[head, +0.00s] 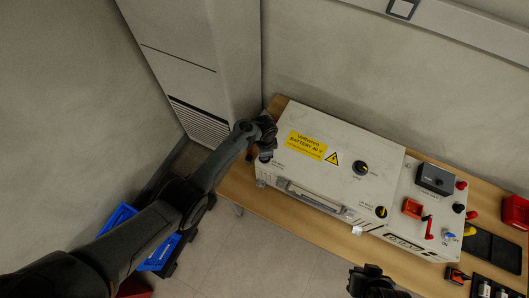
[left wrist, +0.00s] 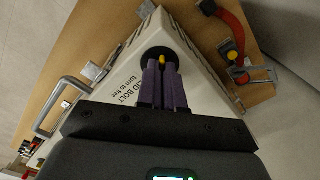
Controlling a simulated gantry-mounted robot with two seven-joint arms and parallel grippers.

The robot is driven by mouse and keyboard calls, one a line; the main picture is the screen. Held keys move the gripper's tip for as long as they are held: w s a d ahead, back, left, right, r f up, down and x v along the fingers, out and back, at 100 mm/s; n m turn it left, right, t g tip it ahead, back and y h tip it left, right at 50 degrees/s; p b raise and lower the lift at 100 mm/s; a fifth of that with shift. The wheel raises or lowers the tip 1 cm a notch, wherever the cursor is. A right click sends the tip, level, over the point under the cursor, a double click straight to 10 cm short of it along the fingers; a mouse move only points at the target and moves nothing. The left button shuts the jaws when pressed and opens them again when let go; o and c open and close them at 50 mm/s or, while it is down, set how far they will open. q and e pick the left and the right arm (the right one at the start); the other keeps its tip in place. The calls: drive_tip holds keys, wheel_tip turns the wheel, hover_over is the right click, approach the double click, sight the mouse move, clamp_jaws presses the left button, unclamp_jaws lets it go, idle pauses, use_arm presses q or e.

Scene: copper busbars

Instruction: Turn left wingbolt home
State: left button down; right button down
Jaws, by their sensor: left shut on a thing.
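In the left wrist view, the left wingbolt (left wrist: 162,60) shows as a yellow tip over a round black base on the white box's corner. "BOLT turn to free" is printed beside it. The purple fingers of my left gripper (left wrist: 161,72) are shut on the wingbolt and cover most of it. In the head view, my left gripper (head: 265,152) is at the left end of the white battery box (head: 325,180) and hides the bolt there. A black knob with a yellow bar (head: 381,212) sits at the box's front right. My right gripper (head: 370,281) is at the bottom edge, apart from the box; its fingers are unclear.
A similar dial (head: 360,167) is on the box top. A handle (head: 312,197) runs along its front. A white control panel (head: 420,225) with red and black parts stands to the right on the wooden table (head: 235,189). A blue crate (head: 118,219) is on the floor at left.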

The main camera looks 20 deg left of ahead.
use_arm(q)
drive_tip(key=m, duration=0.3)
drive_tip(key=shift+m, duration=0.3)
drive_tip(key=shift+m+b, duration=0.3)
drive_tip(key=shift+m, duration=1.5)
drive_tip(key=c, duration=1.3)
unclamp_jaws()
